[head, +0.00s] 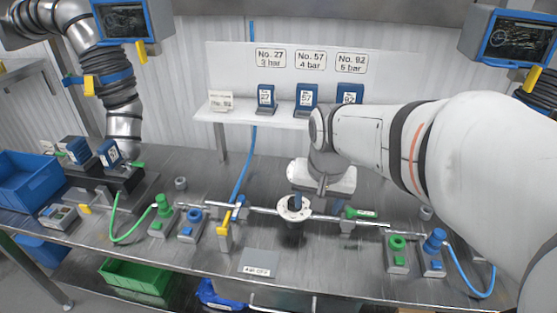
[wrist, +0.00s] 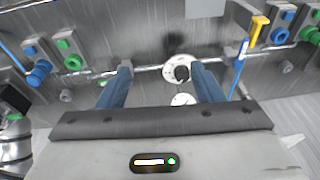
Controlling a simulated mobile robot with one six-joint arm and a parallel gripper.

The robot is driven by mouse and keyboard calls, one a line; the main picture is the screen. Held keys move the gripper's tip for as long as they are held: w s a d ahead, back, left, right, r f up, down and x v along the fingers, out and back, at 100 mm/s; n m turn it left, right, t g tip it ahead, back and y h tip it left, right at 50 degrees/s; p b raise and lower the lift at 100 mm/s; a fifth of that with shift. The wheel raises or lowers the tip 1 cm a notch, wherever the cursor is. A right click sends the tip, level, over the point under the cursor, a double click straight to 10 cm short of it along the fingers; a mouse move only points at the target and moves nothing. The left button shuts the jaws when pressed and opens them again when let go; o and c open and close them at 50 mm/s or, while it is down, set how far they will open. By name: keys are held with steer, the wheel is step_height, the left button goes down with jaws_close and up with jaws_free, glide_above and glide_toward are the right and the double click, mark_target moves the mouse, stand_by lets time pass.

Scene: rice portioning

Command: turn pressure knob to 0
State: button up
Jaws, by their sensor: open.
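The pressure knob shows in the wrist view as a dark knob (wrist: 182,73) on a round white dial (wrist: 177,66). In the head view the white dial (head: 294,208) sits on the pipe at the middle of the bench. My gripper (wrist: 160,67) is open, its two blue fingers pointing toward the dial. The knob appears between the fingers, nearer the right one, and I see no grip on it. A second white round face (wrist: 183,99) shows just below the dial in the wrist view. The dial's markings are too small to read.
A yellow-handled valve (head: 224,230) stands left of the dial, and a green-handled one (head: 362,212) right. Green and blue button boxes (head: 397,255) flank them. A small label plate (head: 260,263) lies in front. Numbered blue units (head: 306,97) stand on the shelf behind.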

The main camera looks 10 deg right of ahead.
steer(key=w+f+m+g, duration=0.1)
steer(key=w+f+m, duration=0.25)
steer(key=w, duration=0.65)
steer(key=m+g+p, duration=0.1)
steer(key=m+p, duration=0.1)
steer(key=m, duration=0.3)
glide_toward(291, 205)
steer(key=shift+w+d+f, duration=0.55)
steer(key=shift+w+d, duration=0.05)
steer(key=shift+d, duration=0.1)
steer(key=shift+w+f+m, duration=0.25)
steer(key=shift+f, duration=0.4)
step_height(291, 205, down, 7)
steer(key=shift+f+p, duration=0.1)
steer(key=shift+p, duration=0.55)
steer(key=c, duration=1)
steer(key=shift+o, duration=0.2)
